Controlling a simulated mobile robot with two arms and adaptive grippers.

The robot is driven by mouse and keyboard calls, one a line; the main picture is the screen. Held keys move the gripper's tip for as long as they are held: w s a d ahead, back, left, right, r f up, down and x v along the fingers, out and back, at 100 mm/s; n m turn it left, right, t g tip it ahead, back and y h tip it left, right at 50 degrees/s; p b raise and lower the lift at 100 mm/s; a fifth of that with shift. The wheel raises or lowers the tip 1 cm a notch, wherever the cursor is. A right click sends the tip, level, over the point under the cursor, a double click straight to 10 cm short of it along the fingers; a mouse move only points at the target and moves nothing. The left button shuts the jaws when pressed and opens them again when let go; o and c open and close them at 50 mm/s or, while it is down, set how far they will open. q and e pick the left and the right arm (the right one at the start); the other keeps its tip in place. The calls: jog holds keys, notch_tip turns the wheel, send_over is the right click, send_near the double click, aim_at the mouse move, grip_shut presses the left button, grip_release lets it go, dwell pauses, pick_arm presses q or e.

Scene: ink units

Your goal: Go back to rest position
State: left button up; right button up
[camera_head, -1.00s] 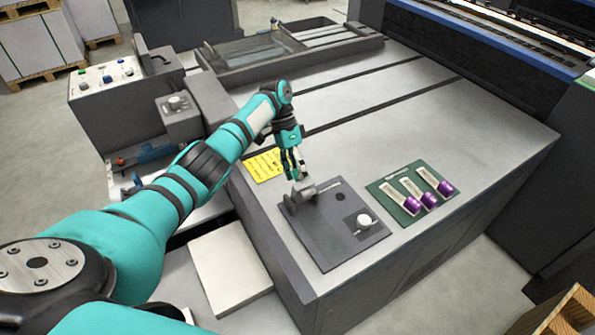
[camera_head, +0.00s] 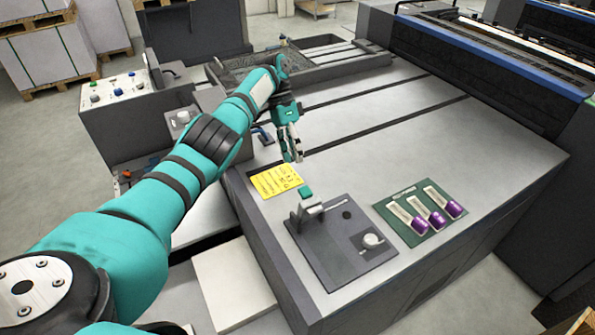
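My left gripper (camera_head: 291,155) hangs fingers-down above the grey table top, behind the yellow card and apart from the things there. Its fingers look close together, and I cannot make out a gap or anything held between them. My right gripper is not in view. A dark grey fixture plate (camera_head: 330,262) lies near the table's front edge.
A yellow card (camera_head: 275,180) lies left of the plate. A control box with knobs and buttons (camera_head: 125,85) stands at the left. A grey tray (camera_head: 290,60) lies at the back. A large machine (camera_head: 480,50) borders the right. The table's middle is clear.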

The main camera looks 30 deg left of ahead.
pick_arm(q)
jog(key=shift+v, duration=0.85)
